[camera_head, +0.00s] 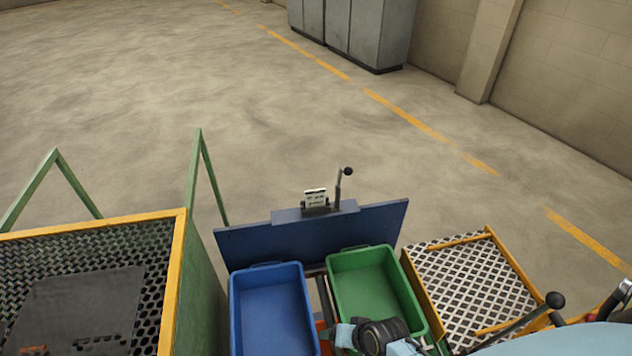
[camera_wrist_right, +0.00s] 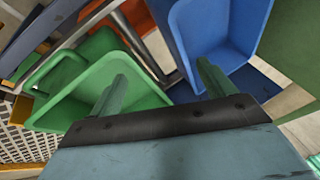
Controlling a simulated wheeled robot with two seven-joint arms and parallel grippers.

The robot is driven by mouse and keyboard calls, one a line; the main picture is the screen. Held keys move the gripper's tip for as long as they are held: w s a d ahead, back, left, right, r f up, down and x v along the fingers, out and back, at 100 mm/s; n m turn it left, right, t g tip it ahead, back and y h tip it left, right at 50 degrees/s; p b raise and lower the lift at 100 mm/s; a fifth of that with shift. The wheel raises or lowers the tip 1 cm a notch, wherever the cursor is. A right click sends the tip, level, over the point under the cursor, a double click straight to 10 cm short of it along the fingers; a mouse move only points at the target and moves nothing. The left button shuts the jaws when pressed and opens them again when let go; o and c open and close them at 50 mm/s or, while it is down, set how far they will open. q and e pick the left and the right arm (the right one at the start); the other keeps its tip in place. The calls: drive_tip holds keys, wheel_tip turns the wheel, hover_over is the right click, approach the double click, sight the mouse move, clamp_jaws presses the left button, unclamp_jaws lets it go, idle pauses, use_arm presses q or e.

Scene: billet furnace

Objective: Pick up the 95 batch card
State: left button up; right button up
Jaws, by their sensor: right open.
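A small white card (camera_head: 315,196) with dark marks stands upright in a dark holder (camera_head: 315,209) on the blue panel's top ledge in the head view. Its number is too small to read. My right gripper (camera_wrist_right: 160,85) shows in the wrist view with its two green fingers spread apart and nothing between them. The fingers point toward the green bin and the blue bin, apart from the card, which I cannot make out in the wrist view. My left gripper is not in view.
Below the blue panel (camera_head: 255,242) sit a blue bin (camera_head: 270,310) and a green bin (camera_head: 372,285). A black-knobbed lever (camera_head: 339,188) rises beside the card. A yellow-edged mesh crate (camera_head: 178,275) stands left, and a yellow-framed perforated platform (camera_head: 465,275) right. Open floor lies beyond.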

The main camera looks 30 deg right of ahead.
drive_tip(key=w+d+r+m+t+p, duration=0.25)
drive_tip(key=w+r+m+t, duration=0.25)
drive_tip(key=w+r+m, duration=0.85)
use_arm(q)
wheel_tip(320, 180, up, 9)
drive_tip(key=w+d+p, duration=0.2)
drive_tip(key=p, duration=0.3)
use_arm(e)
drive_tip(key=m+t+h, duration=0.3)
drive_tip(key=m+h, duration=0.2)
drive_tip(key=m, duration=1.4)
approach(316, 190)
drive_tip(key=shift+m, duration=0.25)
drive_tip(key=b+x, duration=0.8)
drive_tip(key=b, duration=0.1)
drive_tip(key=shift+w+f, duration=0.25)
drive_tip(key=shift+w, duration=0.05)
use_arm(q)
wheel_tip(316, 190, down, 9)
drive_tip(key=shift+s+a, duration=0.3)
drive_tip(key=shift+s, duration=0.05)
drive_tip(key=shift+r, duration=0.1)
use_arm(e)
drive_tip(key=c, duration=1.1)
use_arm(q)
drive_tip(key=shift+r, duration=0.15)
use_arm(e)
drive_tip(key=shift+o, duration=0.2)
drive_tip(key=shift+r, duration=0.2)
